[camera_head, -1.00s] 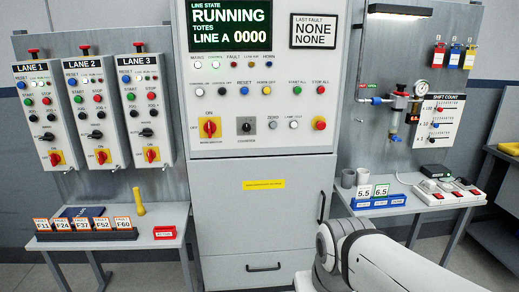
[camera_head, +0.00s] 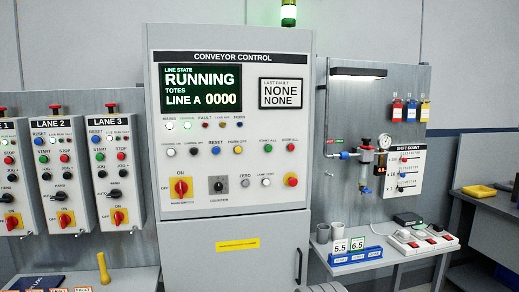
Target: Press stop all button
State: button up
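The conveyor control cabinet (camera_head: 235,235) stands in the middle. On its panel, the red stop all button (camera_head: 290,148) is at the right end of the upper button row. The green start all button (camera_head: 268,148) is just left of it. A larger red button (camera_head: 290,180) sits below it, beside the lamp test button. The display (camera_head: 200,91) reads RUNNING, LINE A 0000. My gripper is not in view, so its state and its distance from the button do not show.
Lane boxes (camera_head: 55,185) with switches hang at the left. A side bench (camera_head: 385,255) at the right holds cups, blue bins and a power strip. A blue-grey table (camera_head: 490,208) stands at far right. A green beacon (camera_head: 288,15) is lit on top of the cabinet.

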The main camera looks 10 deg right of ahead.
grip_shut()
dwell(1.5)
